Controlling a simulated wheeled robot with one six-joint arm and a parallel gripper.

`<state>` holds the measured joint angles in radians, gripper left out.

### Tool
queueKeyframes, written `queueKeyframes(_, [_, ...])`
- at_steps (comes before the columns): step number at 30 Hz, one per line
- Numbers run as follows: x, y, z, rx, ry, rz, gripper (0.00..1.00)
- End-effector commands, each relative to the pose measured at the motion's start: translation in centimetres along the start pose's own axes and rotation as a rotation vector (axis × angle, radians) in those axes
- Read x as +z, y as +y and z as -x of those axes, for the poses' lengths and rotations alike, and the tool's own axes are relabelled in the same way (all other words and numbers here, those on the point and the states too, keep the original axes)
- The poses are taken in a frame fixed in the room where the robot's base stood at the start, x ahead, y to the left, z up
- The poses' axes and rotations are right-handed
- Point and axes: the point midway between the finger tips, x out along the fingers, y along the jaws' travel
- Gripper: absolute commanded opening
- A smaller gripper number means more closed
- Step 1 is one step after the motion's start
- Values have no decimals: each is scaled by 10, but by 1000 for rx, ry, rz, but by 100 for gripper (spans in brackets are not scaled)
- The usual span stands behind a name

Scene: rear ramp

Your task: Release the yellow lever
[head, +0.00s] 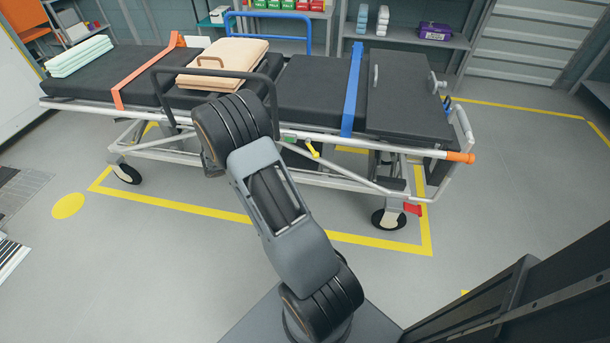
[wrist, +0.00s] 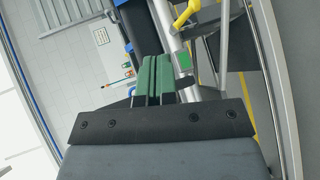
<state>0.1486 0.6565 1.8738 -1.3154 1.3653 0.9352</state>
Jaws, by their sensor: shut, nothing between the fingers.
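The yellow lever (head: 313,149) sits on the near side rail of a stretcher (head: 330,171), right of my arm in the head view. In the wrist view the yellow lever (wrist: 186,13) is at the top, right of centre, beside a pale metal tube. My gripper (wrist: 153,62) shows in the wrist view as two green fingers lying side by side. It is shut and empty. The fingertips are below and left of the lever in that picture, apart from it.
The stretcher carries a tan folded bundle (head: 223,60), folded pale sheets (head: 80,56), an orange strap (head: 116,86) and a blue strap (head: 351,91). A green patch (wrist: 183,60) marks the rail near my fingers. Shelves stand behind. The floor in front is clear.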

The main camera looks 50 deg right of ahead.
Motion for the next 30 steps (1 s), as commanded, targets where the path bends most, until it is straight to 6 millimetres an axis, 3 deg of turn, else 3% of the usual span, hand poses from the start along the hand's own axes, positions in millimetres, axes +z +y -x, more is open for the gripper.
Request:
queueKeyframes(1, [-10, -38, -19, 58, 19, 3, 0])
queueKeyframes(3, [-22, -61, -33, 126, 55, -7, 0])
queueKeyframes(10, [-44, -108, -57, 247, 148, -31, 0])
queueKeyframes(25, [-48, -116, -61, 271, 173, -37, 0])
queueKeyframes(30, [-50, -114, -72, 270, 171, -38, 0])
